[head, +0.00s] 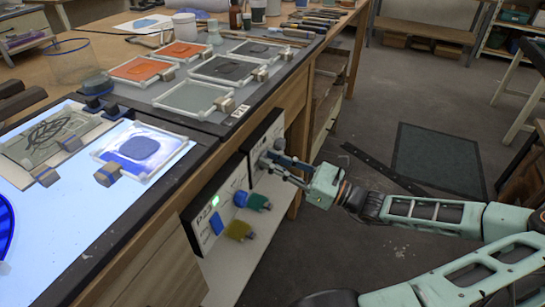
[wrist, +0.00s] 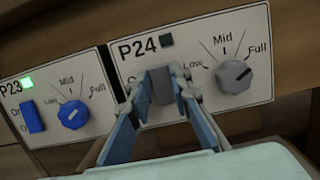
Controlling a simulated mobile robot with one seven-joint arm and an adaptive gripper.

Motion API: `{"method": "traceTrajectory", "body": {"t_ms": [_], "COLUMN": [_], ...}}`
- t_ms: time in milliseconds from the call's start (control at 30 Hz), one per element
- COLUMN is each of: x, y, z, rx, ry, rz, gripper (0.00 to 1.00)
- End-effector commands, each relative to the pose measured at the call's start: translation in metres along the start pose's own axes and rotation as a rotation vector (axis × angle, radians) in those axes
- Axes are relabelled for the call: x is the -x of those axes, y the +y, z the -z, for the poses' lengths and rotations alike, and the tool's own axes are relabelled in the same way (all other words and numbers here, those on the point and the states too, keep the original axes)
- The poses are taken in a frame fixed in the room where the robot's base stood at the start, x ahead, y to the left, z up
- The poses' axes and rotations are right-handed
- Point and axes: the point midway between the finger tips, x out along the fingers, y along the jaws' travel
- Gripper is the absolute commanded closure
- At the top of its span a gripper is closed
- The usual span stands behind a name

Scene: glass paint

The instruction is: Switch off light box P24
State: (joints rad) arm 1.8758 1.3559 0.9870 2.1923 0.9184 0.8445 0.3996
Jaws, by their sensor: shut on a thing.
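The P24 control panel (wrist: 205,70) is a white plate with a grey rocker switch (wrist: 162,86), a grey knob (wrist: 235,77) and a small square indicator (wrist: 166,40) that is dark. My gripper (wrist: 162,80) has one blue-padded finger on each side of the grey switch and is shut on it. The fingers hide part of the switch and its lettering. In the head view my gripper (head: 277,160) reaches the P24 panel (head: 262,138) from the right. The worktop section (head: 238,112) above it is dark, with no glow.
The P23 panel (wrist: 60,100) is just left, with a lit green indicator (wrist: 26,83), blue switch (wrist: 33,117) and blue knob (wrist: 72,113). Its light box (head: 60,225) glows. Open floor (head: 345,250) lies to the right.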

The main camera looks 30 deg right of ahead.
Motion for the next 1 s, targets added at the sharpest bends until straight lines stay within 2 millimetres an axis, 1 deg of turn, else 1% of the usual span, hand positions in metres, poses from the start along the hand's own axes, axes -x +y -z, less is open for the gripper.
{"method": "traceTrajectory", "body": {"t_ms": [100, 233, 633, 667, 800, 1000], "x": [0.0003, 0.0014, 0.0023, 0.0023, 0.0023, 0.0021], "y": [0.0001, 0.0001, 0.0005, 0.0005, 0.0003, 0.0002], "z": [0.0021, 0.0039, 0.0046, 0.0046, 0.0046, 0.0045], "rx": [-0.005, -0.003, 0.001, 0.001, 0.0, 0.0], "ry": [-0.077, -0.133, -0.155, -0.154, -0.154, -0.153], "rz": [0.001, 0.001, 0.001, 0.001, 0.001, 0.001], "gripper": [1.0, 1.0, 1.0, 0.78, 0.64, 0.64]}}
